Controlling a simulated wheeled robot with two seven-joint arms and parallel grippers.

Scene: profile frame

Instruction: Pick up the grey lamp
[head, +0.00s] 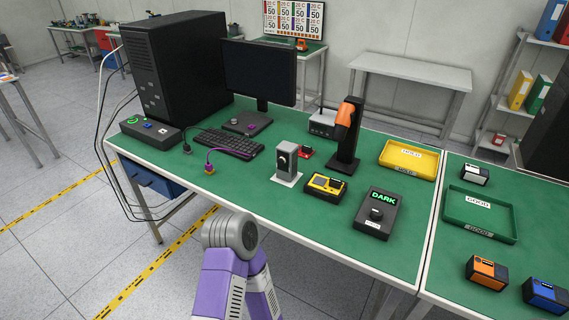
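No thing is plainly marked as the grey lamp. A small black box with a pale grey-white face (475,174) sits on the right-hand green table top, behind the green tray. It has the same shape as the yellow-and-black box (326,186), the orange-and-black box (486,272) and the blue-and-black box (545,296). A grey upright block with a round dark knob (287,160) stands on a white plate near the middle of the left table. I cannot tell which is the lamp. Neither gripper is in view; one purple and grey arm of mine shows at the bottom.
A DARK-labelled box (376,213), an orange tool on a black stand (346,135), a yellow tray (409,160) and a green tray (480,215) occupy the tables. A keyboard (230,143), monitor (259,73) and black computer tower (178,80) fill the left back.

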